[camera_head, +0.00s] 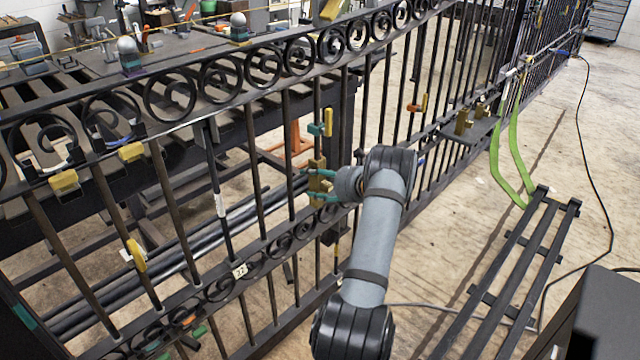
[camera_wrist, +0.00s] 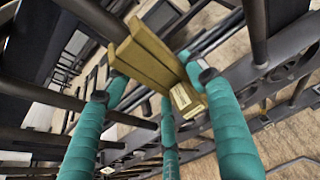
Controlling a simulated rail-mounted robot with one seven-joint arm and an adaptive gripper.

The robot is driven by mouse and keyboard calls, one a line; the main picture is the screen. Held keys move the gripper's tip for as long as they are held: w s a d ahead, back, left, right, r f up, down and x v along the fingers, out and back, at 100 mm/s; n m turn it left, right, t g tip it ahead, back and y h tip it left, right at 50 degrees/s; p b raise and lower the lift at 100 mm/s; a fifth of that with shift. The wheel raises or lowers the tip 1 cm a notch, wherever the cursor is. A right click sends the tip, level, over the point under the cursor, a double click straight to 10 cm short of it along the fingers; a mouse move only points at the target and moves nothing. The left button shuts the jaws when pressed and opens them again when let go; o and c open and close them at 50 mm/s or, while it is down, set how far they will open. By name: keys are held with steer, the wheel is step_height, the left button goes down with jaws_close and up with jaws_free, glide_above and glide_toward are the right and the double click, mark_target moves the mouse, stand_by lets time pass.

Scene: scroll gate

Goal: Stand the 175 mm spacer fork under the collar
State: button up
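My gripper (camera_head: 322,185) is at the near side of the gate, by the upright bars. Its teal fingers close around a brass two-pronged piece, which I take for the spacer fork (camera_head: 317,165). In the wrist view the fork (camera_wrist: 150,55) lies between the fingertips, its prongs toward the upper left and a pale label at its base. My gripper (camera_wrist: 165,92) appears shut on it. Just above, a brass piece (camera_head: 328,117) and a teal piece (camera_head: 315,129) sit by a bar; I cannot tell which part is the collar. The fork's size marking is not readable.
The scrolled iron gate (camera_head: 240,271) runs across the view. Two brass blocks stand on a dark shelf (camera_head: 478,131) to the right. A slatted rack (camera_head: 515,262), green straps (camera_head: 505,165) and a cable (camera_head: 583,130) lie at right. Bare floor shows between gate and rack.

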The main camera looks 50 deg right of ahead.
steer(key=o, duration=0.3)
steer(key=shift+s+f, duration=0.25)
steer(key=shift+s, duration=0.1)
steer(key=shift+s+f, duration=0.1)
steer(key=shift+f, duration=0.05)
steer(key=v, duration=1.2)
steer(key=x, duration=1.2)
steer(key=shift+d, duration=0.1)
